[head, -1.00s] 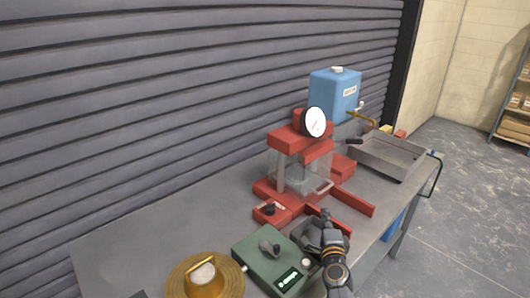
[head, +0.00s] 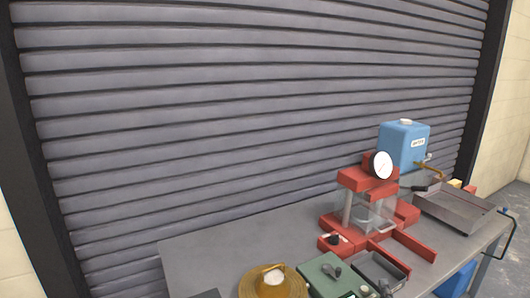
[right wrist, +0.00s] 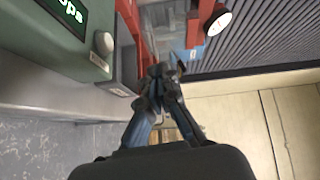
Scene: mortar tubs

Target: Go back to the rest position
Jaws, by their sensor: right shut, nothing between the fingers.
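My right gripper (right wrist: 160,84) is shut and empty in the right wrist view. In the head view only its dark tip (head: 385,288) shows, at the bottom edge, just in front of a small grey tray (head: 399,283). The wrist view shows it beside the green box (right wrist: 72,32), with a red frame part ahead of it. My left gripper is in neither view now.
On the grey bench (head: 205,249) stand a brass-coloured dish (head: 259,290), the green box (head: 322,272), a red press (head: 365,182) with a dial, a blue tank (head: 400,147) and a metal pan (head: 470,216). A shutter wall (head: 230,120) rises behind.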

